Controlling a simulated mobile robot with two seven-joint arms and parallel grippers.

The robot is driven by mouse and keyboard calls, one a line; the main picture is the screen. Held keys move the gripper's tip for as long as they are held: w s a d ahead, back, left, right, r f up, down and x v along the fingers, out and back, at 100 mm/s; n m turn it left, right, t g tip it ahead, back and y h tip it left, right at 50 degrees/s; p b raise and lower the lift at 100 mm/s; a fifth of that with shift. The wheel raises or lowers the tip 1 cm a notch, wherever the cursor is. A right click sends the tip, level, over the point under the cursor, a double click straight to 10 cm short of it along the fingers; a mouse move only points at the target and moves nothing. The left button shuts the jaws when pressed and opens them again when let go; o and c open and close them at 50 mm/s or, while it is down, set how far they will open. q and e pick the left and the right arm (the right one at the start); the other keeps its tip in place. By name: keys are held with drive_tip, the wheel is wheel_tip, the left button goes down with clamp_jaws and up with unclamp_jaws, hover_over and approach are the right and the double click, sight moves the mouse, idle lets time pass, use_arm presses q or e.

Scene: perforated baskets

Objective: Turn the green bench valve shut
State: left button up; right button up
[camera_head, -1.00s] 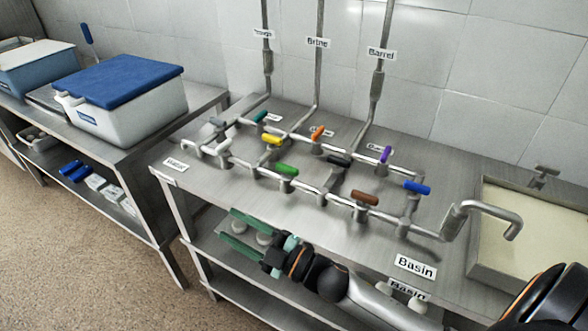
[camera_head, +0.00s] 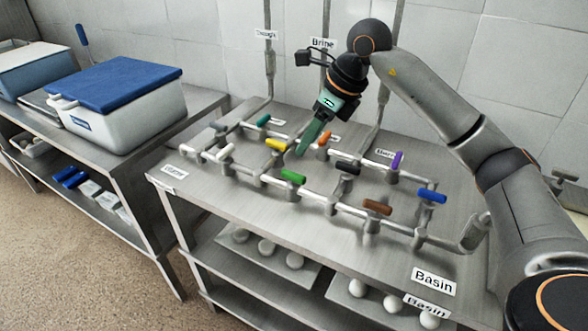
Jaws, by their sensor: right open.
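The green valve handle (camera_head: 293,177) sits on the front pipe run of the bench manifold, with its lever lying roughly along that pipe. My right gripper (camera_head: 306,146) reaches in from the right and points down above the pipes, up and to the right of the green handle in the picture. Its green fingers are open, overlap each other in this view and look empty. They are apart from the green handle. The fingers partly cover the pipes between the yellow handle (camera_head: 276,145) and the orange handle (camera_head: 323,139). My left gripper is not in view.
Other handles stand close by: teal (camera_head: 264,120), white (camera_head: 226,151), black (camera_head: 347,167), brown (camera_head: 377,207), purple (camera_head: 397,160) and blue (camera_head: 432,196). Vertical pipes rise along the wall. The bench top (camera_head: 225,190) is clear in front of the manifold.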

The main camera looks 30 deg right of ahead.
sight(293, 173)
drive_tip(key=shift+h, duration=0.4)
drive_tip(key=x, duration=0.3)
drive_tip(key=d+x, duration=0.1)
drive_tip(key=x, duration=0.7)
drive_tip(key=shift+w+d+f, duration=0.15)
drive_tip(key=shift+w+f, duration=0.1)
drive_tip(key=shift+f, duration=0.05)
clamp_jaws()
